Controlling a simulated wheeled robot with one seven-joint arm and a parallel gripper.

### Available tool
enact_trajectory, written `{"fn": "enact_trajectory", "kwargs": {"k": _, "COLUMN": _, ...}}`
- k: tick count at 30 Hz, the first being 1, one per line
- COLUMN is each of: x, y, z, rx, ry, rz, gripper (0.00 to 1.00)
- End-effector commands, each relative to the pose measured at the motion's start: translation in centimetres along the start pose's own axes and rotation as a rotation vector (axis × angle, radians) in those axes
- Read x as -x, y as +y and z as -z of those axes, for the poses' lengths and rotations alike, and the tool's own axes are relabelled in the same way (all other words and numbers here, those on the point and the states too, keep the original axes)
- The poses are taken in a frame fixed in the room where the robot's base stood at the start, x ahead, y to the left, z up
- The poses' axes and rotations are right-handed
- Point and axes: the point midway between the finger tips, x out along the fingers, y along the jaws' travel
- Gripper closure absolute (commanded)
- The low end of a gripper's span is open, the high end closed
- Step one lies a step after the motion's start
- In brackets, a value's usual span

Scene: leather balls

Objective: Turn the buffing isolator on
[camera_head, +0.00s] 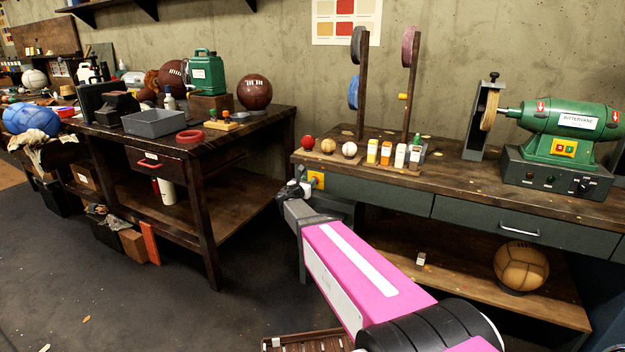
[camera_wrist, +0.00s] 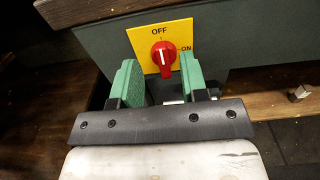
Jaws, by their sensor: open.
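The buffing isolator is a red rotary knob (camera_wrist: 163,54) on a yellow plate (camera_wrist: 178,35) marked OFF at the top and ON at the right. The knob's white mark points up toward OFF. The plate also shows in the head view (camera_head: 317,178) on the left front of the right bench, with the knob hidden there. My gripper (camera_wrist: 161,82) is open, its green fingers on either side below the knob in the picture. I cannot tell whether they touch it. In the head view my gripper (camera_head: 297,190) is at the plate. The green buffing machine (camera_head: 568,122) stands on the bench.
The right bench (camera_head: 465,180) has drawers and a lower shelf with a tan ball (camera_head: 521,265). Small balls and bottles stand on its top. A second bench (camera_head: 250,122) is at left. A slatted wooden item (camera_head: 305,342) lies on the floor. The floor between is mostly clear.

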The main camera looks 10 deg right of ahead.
Motion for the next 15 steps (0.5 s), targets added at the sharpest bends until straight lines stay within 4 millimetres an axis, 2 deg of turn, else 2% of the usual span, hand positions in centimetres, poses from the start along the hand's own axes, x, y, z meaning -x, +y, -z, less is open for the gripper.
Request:
{"fn": "enact_trajectory", "kwargs": {"k": 1, "x": -1.2, "y": 0.1, "z": 0.1, "rx": 0.000, "ry": 0.000, "rz": 0.001, "gripper": 0.60}}
{"fn": "enact_trajectory", "kwargs": {"k": 6, "x": -3.2, "y": 0.1, "z": 0.1, "rx": -0.001, "ry": 0.000, "rz": 0.000, "gripper": 0.60}}
{"fn": "enact_trajectory", "kwargs": {"k": 15, "x": -4.4, "y": 0.0, "z": 0.0, "rx": -0.001, "ry": 0.001, "rz": -0.001, "gripper": 0.60}}
